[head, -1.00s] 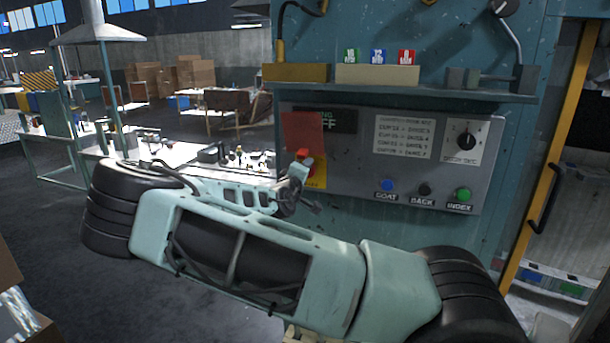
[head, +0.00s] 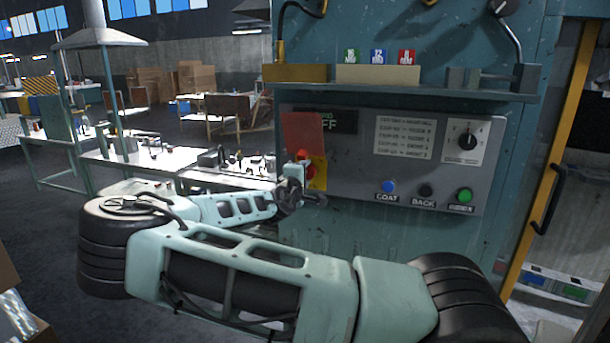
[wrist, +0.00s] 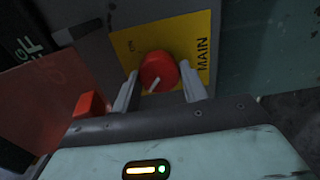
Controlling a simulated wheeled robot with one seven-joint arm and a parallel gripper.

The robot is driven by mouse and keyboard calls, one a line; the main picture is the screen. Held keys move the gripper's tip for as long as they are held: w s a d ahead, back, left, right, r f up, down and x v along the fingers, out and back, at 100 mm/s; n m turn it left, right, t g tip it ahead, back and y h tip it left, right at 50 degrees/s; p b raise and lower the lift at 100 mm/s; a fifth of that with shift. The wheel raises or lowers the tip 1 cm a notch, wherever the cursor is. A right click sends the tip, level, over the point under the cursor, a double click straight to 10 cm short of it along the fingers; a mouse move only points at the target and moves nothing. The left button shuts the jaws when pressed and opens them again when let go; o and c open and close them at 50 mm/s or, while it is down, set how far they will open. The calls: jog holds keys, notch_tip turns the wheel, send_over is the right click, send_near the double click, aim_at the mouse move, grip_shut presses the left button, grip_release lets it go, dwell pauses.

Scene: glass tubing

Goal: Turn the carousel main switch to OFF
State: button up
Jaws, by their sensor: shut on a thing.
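The main switch is a red round knob (wrist: 158,70) on a yellow plate (wrist: 208,57) marked MAIN and ON in the wrist view. A white mark on the knob points down and slightly left in that picture, away from the ON lettering. In the head view the yellow plate (head: 319,176) shows at the left end of the grey control panel, the knob partly hidden. My gripper (wrist: 160,90) has one finger on each side of the knob and is shut on it. In the head view my gripper (head: 299,180) is at the plate's lower left.
A translucent red flap (head: 302,133) stands above the switch, partly over a display (head: 341,122) showing "FF". A red block (wrist: 90,107) lies close to the left finger. COAT (head: 389,187), BACK (head: 425,190) and green (head: 463,195) buttons and a selector dial (head: 467,141) are to the right.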

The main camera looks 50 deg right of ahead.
jog(key=o, duration=0.9)
jog(key=shift+o, duration=0.2)
jog(key=b+v, duration=0.6)
jog(key=v, duration=1.1)
jog(key=shift+a, duration=0.2)
jog(key=shift+s+f, duration=0.1)
